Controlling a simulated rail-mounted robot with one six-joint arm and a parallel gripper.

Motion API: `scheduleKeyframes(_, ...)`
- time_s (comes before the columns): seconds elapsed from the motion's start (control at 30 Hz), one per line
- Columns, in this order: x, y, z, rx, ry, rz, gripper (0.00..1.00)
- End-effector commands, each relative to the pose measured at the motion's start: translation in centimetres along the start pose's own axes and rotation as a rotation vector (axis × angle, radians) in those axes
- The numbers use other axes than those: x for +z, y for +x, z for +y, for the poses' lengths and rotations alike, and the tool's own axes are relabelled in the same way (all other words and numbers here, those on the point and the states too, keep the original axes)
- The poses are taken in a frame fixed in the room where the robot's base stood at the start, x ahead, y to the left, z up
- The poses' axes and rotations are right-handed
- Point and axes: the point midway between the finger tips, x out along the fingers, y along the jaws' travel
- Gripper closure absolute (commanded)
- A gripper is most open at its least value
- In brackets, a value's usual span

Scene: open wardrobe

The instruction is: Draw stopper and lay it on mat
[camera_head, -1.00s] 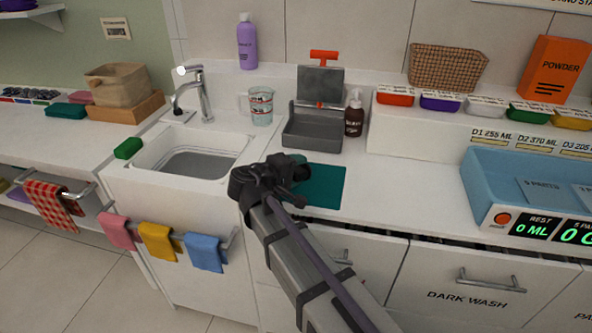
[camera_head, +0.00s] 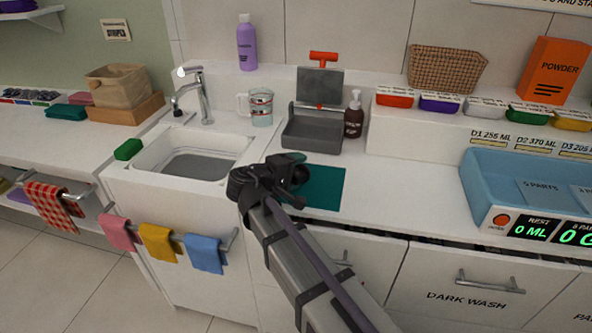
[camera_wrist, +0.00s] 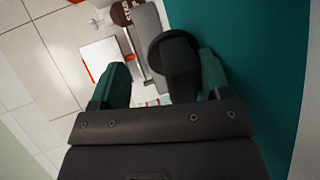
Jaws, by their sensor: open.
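My gripper (camera_head: 292,174) is in the middle of the head view, over the left part of the teal mat (camera_head: 325,186). In the wrist view my gripper (camera_wrist: 162,78) has its two green fingers apart. A black piece with a round head and a narrower stem (camera_wrist: 175,54), which looks like the stopper, is between them, closer to the right finger. Whether it touches that finger or the mat I cannot tell. The mat also fills the right side of the wrist view (camera_wrist: 268,60). The arm hides part of the mat in the head view.
The white sink (camera_head: 192,160) is left of the mat. Behind it stand a grey basin (camera_head: 310,135) with a red T-handle (camera_head: 323,57), a brown pump bottle (camera_head: 353,116) and a glass jug (camera_head: 261,106). A blue tray (camera_head: 475,195) is at the right. The counter right of the mat is clear.

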Motion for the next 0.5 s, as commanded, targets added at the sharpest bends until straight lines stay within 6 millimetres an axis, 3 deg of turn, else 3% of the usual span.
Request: scheduleKeyframes(0.5, 0.0, -4.3, 4.1, 0.001, 0.000, 0.001, 0.26)
